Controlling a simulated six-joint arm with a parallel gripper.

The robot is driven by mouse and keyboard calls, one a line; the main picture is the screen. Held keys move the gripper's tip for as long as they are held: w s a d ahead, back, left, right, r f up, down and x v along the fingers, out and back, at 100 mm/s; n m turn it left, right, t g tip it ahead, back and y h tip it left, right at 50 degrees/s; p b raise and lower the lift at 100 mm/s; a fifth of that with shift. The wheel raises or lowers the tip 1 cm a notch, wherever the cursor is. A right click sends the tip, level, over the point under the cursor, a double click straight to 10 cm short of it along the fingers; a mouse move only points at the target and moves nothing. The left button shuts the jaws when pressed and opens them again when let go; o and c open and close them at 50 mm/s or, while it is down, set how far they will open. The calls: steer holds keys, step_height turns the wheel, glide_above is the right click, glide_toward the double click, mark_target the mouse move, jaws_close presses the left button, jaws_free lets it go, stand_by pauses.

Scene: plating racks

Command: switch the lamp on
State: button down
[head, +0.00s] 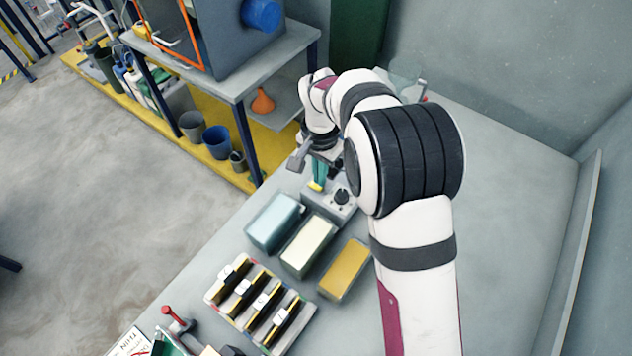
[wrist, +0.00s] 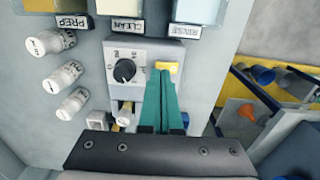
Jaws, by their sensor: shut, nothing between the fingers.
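A grey control box (wrist: 145,55) with a black rotary knob (wrist: 124,70) stands beyond the tanks; the box also shows in the head view (head: 345,207). My gripper (wrist: 166,72) has its teal fingers together and empty, over the right part of the box, right of the knob. In the head view my gripper (head: 317,182) points down at the box. A small yellow piece (wrist: 174,67) shows at the fingertips, partly covered; I cannot tell whether it is the lamp or whether the fingers touch it. A small lever-like part (wrist: 125,115) lies below the knob in the wrist view.
Light blue (head: 274,222), cream (head: 309,245) and yellow (head: 344,268) tanks stand close to the box. A rack (head: 218,292) with several slots is nearer. Several white cylinders (wrist: 72,72) stand left of the box in the wrist view. The bench's right side is clear.

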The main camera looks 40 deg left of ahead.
steer(key=shift+f, duration=0.95)
stand_by(0.6)
steer(key=shift+r, duration=3.5)
